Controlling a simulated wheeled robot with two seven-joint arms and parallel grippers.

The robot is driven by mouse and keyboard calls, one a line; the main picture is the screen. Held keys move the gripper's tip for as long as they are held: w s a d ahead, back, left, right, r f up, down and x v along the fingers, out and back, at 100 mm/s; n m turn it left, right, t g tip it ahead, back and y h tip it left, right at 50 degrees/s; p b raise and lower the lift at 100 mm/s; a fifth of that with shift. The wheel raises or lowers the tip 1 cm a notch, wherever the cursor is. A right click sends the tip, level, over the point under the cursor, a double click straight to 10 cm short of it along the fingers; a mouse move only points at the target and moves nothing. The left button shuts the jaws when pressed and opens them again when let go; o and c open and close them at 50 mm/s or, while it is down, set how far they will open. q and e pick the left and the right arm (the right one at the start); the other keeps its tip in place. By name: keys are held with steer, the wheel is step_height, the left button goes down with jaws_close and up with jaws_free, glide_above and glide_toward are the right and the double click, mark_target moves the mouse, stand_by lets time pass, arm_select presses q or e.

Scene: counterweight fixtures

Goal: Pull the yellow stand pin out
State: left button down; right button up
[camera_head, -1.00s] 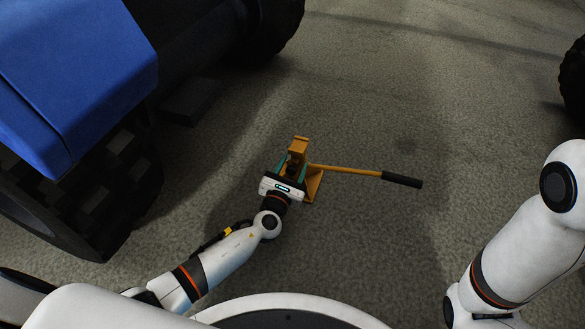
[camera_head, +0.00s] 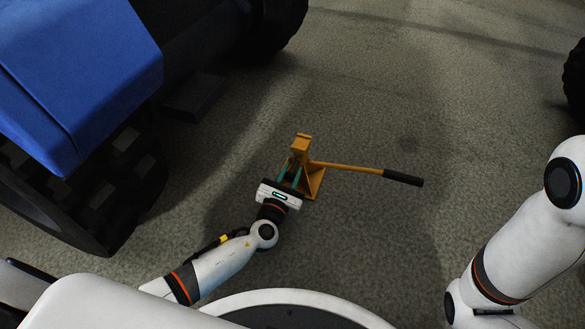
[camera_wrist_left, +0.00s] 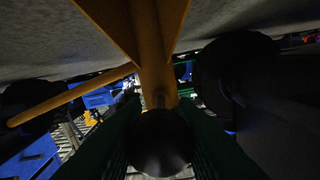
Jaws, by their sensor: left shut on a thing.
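The yellow stand (camera_head: 301,146) is upright on the floor, with triangular braces and a long handle out to the right. My left gripper (camera_head: 290,174) is on its near side, its teal fingers pointing at it. In the left wrist view a round black knob (camera_wrist_left: 160,143) sits between the green fingers, which are shut on it. It seems to be the head of the pin. Behind it the yellow post of the stand (camera_wrist_left: 150,45) is close. The knob hides most of the pin, so I cannot tell how deep it sits. My right gripper is out of view.
The yellow handle with black grip (camera_head: 402,178) reaches right above the floor. A blue vehicle body (camera_head: 75,75) and a large black tire (camera_head: 105,190) stand at the left. Another tire (camera_head: 574,80) is at the far right. The floor between is clear.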

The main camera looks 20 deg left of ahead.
arm_select(q)
steer(key=c, duration=1.2)
jaws_free()
steer(key=shift+o, duration=0.2)
steer(key=s+p, duration=0.5)
steer(key=s, duration=0.7)
steer(key=shift+a+p, duration=0.25)
steer(key=shift+p, duration=0.05)
